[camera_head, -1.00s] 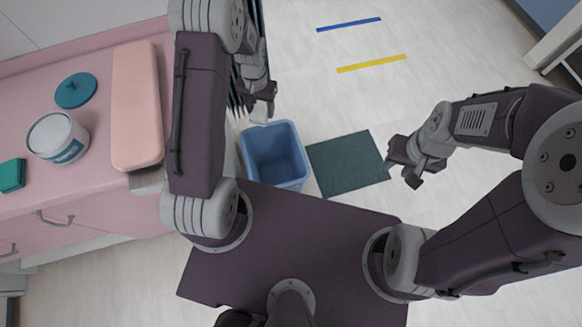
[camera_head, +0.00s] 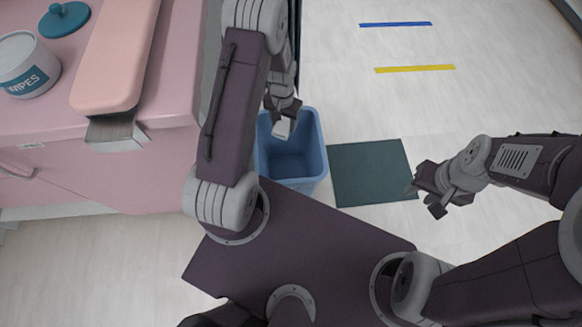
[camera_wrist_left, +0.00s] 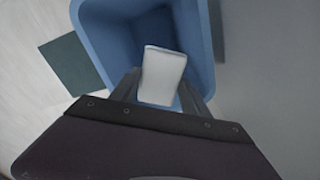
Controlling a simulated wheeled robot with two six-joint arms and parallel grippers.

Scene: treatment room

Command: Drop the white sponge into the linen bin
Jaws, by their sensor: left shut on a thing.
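My left gripper (camera_head: 281,119) is shut on the white sponge (camera_head: 281,128). In the left wrist view the sponge (camera_wrist_left: 162,76) sits between the two fingers, over the opening of the blue bin. The blue bin (camera_head: 308,168), which I take as the linen bin, stands on the floor beside the pink cabinet. In the head view the gripper and sponge overlap the bin's far part. The bin's inside looks empty where it shows. My right gripper (camera_head: 425,199) hangs at the right near the dark mat, with no thing seen in it; its finger gap is unclear.
The pink cabinet (camera_head: 160,170) stands at the left with a pink pad (camera_head: 118,55), a wipes tub (camera_head: 27,68) and a teal lid (camera_head: 64,18) on top. A dark green mat (camera_head: 372,172) lies right of the bin. Blue and yellow strips mark otherwise clear floor.

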